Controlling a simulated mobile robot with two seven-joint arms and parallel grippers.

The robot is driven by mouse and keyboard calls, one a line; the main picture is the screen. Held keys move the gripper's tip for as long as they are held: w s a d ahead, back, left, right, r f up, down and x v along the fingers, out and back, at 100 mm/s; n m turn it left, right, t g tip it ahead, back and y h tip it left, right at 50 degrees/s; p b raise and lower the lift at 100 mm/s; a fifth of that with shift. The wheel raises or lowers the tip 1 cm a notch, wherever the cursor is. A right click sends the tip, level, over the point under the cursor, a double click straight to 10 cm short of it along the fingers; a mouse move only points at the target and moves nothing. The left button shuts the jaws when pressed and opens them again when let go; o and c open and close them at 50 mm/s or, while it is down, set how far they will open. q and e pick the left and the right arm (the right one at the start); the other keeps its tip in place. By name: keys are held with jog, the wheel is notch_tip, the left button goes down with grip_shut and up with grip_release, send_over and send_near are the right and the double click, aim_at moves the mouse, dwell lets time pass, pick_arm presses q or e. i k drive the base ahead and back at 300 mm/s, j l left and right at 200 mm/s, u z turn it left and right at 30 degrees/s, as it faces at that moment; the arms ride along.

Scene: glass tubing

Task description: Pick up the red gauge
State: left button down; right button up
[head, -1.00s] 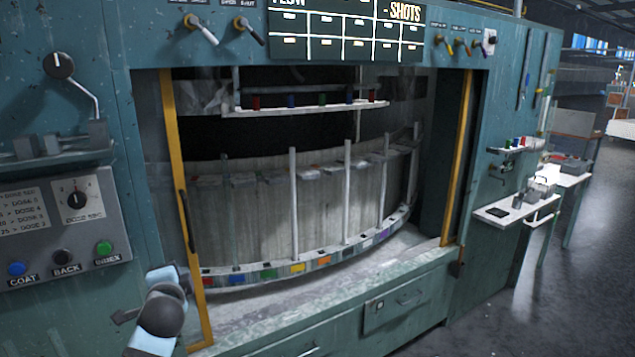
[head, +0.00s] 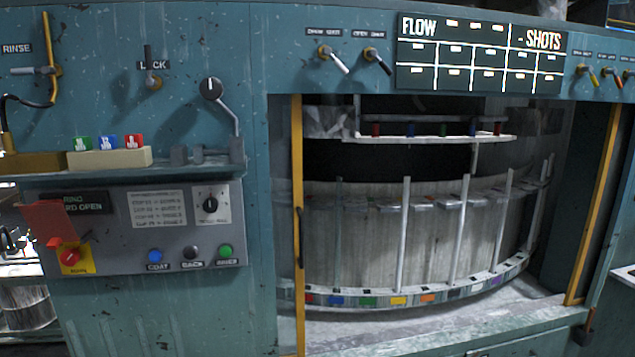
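Green (head: 83,143), blue (head: 108,141) and red (head: 134,140) small blocks with pale markings stand side by side in a cream holder (head: 110,158) on the left wall shelf. The red block, which looks like the red gauge, is the rightmost of the three. Its lower part is hidden in the holder. Neither of my grippers is in view.
The shelf (head: 200,173) also bears grey blocks (head: 199,154) beside a lever (head: 224,110). Below it is a control panel (head: 160,235) with buttons and a raised red flap (head: 55,222). To the right is a recessed bay with a yellow-edged frame (head: 298,220) and curved rack (head: 420,297).

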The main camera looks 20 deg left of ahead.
aim_at(132, 141)
jog(key=u, duration=1.5)
jog(key=i+j+z, duration=1.05)
jog(key=j, duration=0.5)
jog(key=i+l, duration=0.05)
